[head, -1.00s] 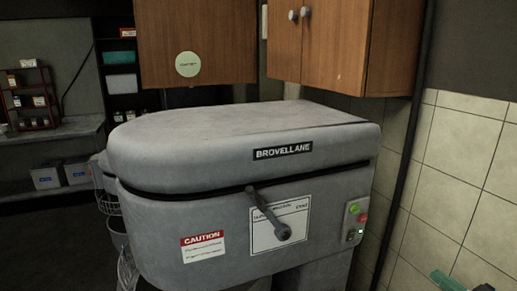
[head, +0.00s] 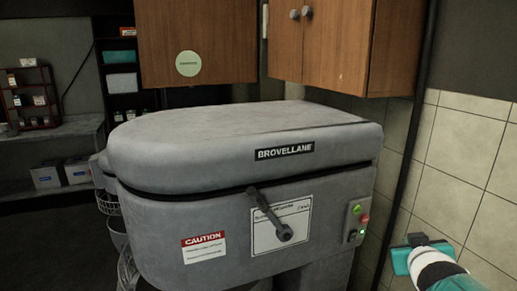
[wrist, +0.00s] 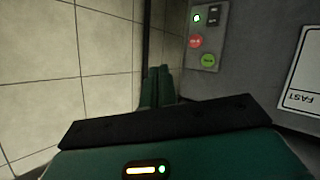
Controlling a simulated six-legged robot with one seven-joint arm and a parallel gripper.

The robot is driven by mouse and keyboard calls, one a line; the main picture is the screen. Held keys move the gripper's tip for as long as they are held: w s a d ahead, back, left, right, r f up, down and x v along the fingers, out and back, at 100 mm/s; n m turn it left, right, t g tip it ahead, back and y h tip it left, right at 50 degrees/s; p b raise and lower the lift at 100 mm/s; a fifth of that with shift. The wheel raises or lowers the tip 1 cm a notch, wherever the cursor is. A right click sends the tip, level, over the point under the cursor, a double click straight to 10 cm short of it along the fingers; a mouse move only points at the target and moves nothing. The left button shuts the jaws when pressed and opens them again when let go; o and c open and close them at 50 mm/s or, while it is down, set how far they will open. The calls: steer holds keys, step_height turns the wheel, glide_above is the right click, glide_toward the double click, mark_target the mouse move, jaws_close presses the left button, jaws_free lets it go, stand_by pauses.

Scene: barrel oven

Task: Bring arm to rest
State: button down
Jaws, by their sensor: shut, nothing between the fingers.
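My gripper (wrist: 156,84) is shut and empty in the wrist view, its two green fingers side by side in front of the tiled wall and the edge of the oven. In the head view my gripper (head: 419,243) shows at the lower right, teal and dark, to the right of the oven's control panel and apart from it. The grey barrel oven (head: 225,215) fills the middle of the head view. Its rounded lid (head: 200,145) looks closed. Its lever handle (head: 269,214) slants down across the front.
Wooden cabinets (head: 325,45) hang above the oven. A tiled wall (head: 470,150) and a dark vertical pipe (head: 415,140) stand to its right. The control panel (head: 356,219) has green and red buttons. Shelves (head: 60,135) with jars and bins are at the far left.

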steer(key=s+a+f+g+y, duration=0.2)
steer(key=s+a+g, duration=0.1)
steer(key=s+a, duration=0.5)
steer(key=s+a+f+g+y, duration=0.2)
steer(key=s+a+g, duration=0.2)
steer(key=s+a, duration=0.4)
steer(key=a, duration=0.4)
steer(key=shift+f+n+y, duration=0.15)
steer(key=shift+n+y, duration=0.25)
steer(key=c, duration=2.2)
jaws_free()
steer(key=shift+d, duration=0.1)
